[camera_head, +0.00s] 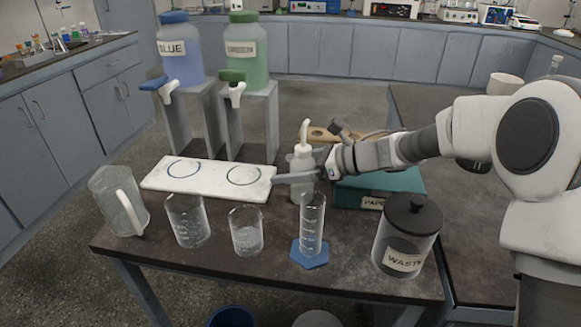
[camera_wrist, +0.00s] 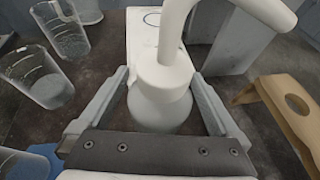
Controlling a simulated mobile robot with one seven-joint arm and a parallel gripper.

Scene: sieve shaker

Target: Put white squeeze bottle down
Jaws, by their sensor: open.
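The white squeeze bottle (camera_head: 301,164) with its bent spout stands upright on the dark table, left of the teal box. It fills the middle of the wrist view (camera_wrist: 160,90), seen from above. My gripper (camera_head: 296,178) reaches in from the right at the bottle's height. Its two fingers (camera_wrist: 163,100) lie on either side of the bottle. They are open, with gaps between them and the bottle. The bottle's base is partly hidden by the gripper and the graduated cylinder.
A graduated cylinder (camera_head: 311,226) on a blue base stands close in front. Beakers (camera_head: 246,231) and a pitcher (camera_head: 119,201) are at left, a white board (camera_head: 209,191) behind them. A waste jar (camera_head: 407,235) and a teal box (camera_head: 405,181) stand at right. A wooden stand (camera_wrist: 290,122) is nearby.

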